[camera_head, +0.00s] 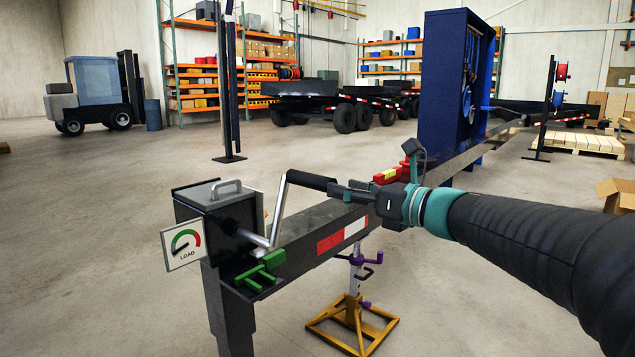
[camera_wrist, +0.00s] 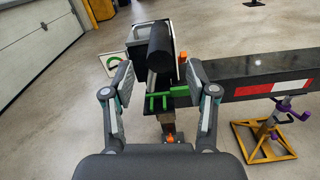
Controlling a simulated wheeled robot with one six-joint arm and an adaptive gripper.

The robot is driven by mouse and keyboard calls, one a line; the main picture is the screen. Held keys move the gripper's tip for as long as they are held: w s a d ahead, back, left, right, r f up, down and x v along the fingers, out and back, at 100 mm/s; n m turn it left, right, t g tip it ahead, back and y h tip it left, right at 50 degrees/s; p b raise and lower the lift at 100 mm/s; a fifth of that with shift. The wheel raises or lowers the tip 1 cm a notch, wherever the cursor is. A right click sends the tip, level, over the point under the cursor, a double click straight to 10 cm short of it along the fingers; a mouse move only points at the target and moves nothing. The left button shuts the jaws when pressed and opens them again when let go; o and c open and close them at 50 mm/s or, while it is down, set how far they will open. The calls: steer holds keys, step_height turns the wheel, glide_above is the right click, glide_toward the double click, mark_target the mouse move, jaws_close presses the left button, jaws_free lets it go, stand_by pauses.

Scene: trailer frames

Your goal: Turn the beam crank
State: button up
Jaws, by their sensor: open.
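The beam crank (camera_head: 276,215) is a bent silver rod with a black cylindrical grip (camera_head: 310,181). It comes out of a dark box (camera_head: 213,205) at the near end of the beam (camera_head: 335,215). In the head view the grip points right, toward my gripper (camera_head: 350,192). In the wrist view the black grip (camera_wrist: 160,52) lies ahead, between the lines of the two fingers. My gripper (camera_wrist: 160,88) is open with nothing between its pads that I can make out. Whether a fingertip touches the grip is unclear.
A load gauge (camera_head: 184,245) is on the box's side, and a green bracket (camera_head: 262,272) sits below the crank. A yellow-based jack stand (camera_head: 353,322) is under the beam. A tall blue cabinet (camera_head: 448,85) stands further along.

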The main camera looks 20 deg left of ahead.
mark_target(315, 181)
steer(key=x, duration=0.8)
steer(key=shift+a, duration=0.1)
jaws_close()
